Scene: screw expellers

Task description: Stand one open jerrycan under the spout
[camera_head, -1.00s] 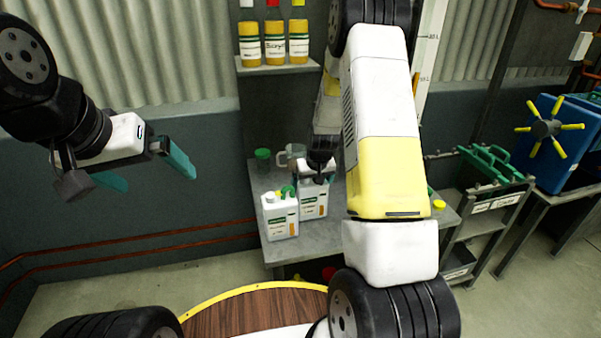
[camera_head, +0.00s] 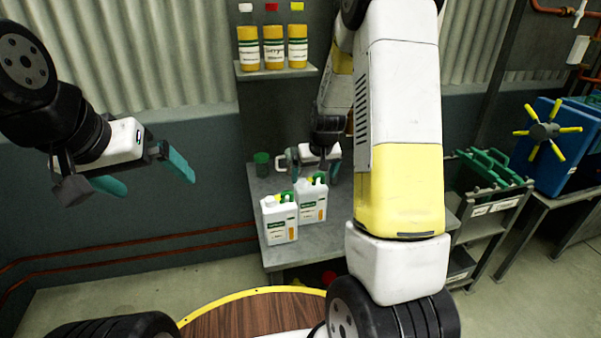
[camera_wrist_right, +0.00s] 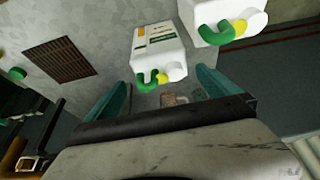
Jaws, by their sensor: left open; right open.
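Two white jerrycans stand upright side by side on a grey bench (camera_head: 325,240): the left jerrycan (camera_head: 279,222) and the right jerrycan (camera_head: 312,204). Each shows green and yellow parts at its top. My right gripper (camera_head: 322,172) is open and empty, just behind and above the right jerrycan. In the right wrist view, one jerrycan (camera_wrist_right: 158,48) lies ahead between the open fingers of the right gripper (camera_wrist_right: 163,80), apart from them; the other jerrycan (camera_wrist_right: 220,18) is at upper right. My left gripper (camera_head: 150,183) is open and empty, away from the bench. I cannot make out the spout.
A green cup (camera_head: 262,164) stands at the bench's back left. A shelf (camera_head: 276,70) above holds three bottles. My right arm hides the bench's right part.

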